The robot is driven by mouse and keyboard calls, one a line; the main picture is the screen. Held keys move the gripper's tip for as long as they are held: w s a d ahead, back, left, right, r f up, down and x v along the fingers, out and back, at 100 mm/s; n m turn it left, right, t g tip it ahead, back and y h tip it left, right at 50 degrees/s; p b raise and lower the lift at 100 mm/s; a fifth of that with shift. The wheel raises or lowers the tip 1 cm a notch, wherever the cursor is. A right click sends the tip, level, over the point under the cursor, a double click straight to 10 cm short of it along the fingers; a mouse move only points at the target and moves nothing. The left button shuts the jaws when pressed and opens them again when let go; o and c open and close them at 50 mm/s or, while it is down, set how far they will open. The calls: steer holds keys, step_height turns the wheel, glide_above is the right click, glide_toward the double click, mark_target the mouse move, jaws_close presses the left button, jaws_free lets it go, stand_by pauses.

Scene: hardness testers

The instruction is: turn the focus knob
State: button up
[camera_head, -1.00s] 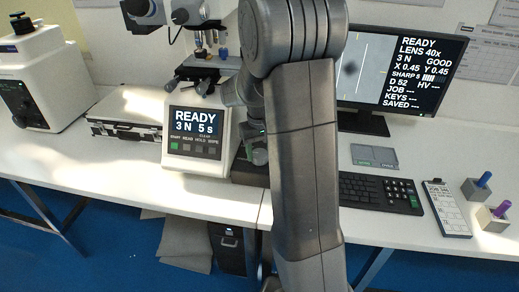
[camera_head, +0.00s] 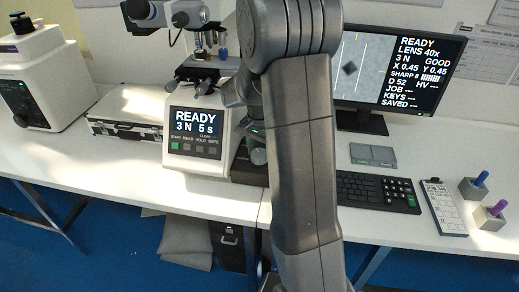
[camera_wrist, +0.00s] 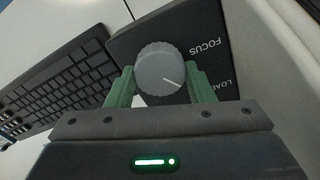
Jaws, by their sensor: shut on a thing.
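The focus knob (camera_wrist: 160,72) is a grey ribbed dial with a white pointer line, on a dark panel (camera_wrist: 215,25) lettered FOCUS and LOAD. In the wrist view my gripper (camera_wrist: 161,80) has its green fingers on either side of the knob, shut on it. The knob's pointer line points to the lower right in that view. In the head view the knob (camera_head: 259,156) shows partly beside my arm, which hides much of the panel. The monitor (camera_head: 400,70) shows a sharp dark diamond mark and reads SHARP 8, GOOD, 3 N, LENS 40x.
The hardness tester (camera_head: 196,140) with its READY 3 N 5 s display stands left of my arm. A silver case (camera_head: 125,118) lies left.

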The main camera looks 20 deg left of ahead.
mark_target(260, 152)
steer(key=shift+m, duration=1.3)
steer(key=shift+m, duration=0.3)
steer(key=o, duration=1)
step_height(260, 152, up, 14)
steer(key=shift+f, duration=0.1)
